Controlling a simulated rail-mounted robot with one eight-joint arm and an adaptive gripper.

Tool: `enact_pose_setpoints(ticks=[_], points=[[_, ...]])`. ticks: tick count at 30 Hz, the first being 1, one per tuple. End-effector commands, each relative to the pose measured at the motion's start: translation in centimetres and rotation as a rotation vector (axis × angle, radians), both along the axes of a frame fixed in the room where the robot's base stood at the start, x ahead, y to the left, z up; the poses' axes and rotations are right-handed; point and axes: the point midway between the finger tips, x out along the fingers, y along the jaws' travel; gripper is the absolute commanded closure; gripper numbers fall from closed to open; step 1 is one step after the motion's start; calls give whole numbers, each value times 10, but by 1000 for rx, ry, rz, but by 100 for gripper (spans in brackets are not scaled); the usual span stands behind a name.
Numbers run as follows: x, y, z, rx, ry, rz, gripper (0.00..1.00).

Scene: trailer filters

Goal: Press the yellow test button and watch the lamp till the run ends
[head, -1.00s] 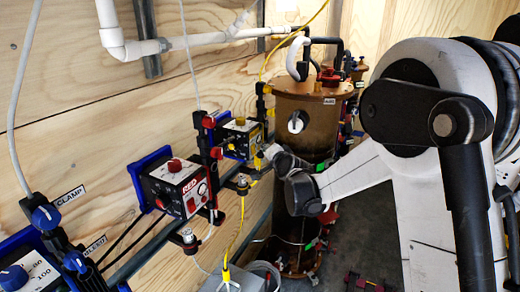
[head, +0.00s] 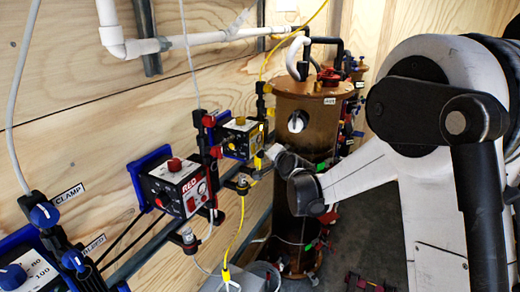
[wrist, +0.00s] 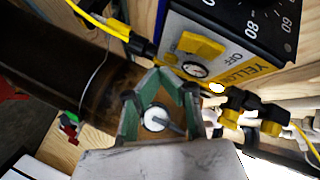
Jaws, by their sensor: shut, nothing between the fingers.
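The yellow-marked control box (head: 243,138) is on the left wall rail, beside the brown cylinder. I cannot tell which part is the test button. A bright pale oval (wrist: 217,88) near the word YELLOW may be a lamp; I cannot tell if it is lit. My gripper (wrist: 160,73) is shut and empty, its green-edged fingertips close to the box's lower edge. I cannot tell whether they touch it. In the head view my gripper is small and partly hidden.
The brown cylinder (head: 300,150) stands right behind my gripper. A red-marked box (head: 180,185) is nearer on the same rail. Yellow fittings (wrist: 250,110) and a yellow cable (wrist: 95,18) lie near the fingers. Open floor (head: 370,235) shows right of the cylinder.

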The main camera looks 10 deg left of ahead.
Motion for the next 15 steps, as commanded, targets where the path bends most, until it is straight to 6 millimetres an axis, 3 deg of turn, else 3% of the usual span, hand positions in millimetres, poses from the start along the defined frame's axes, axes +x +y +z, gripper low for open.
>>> enact_pose_setpoints(ticks=[15], points=[[-4, -9, 0, 0, 0, 0, 100]])
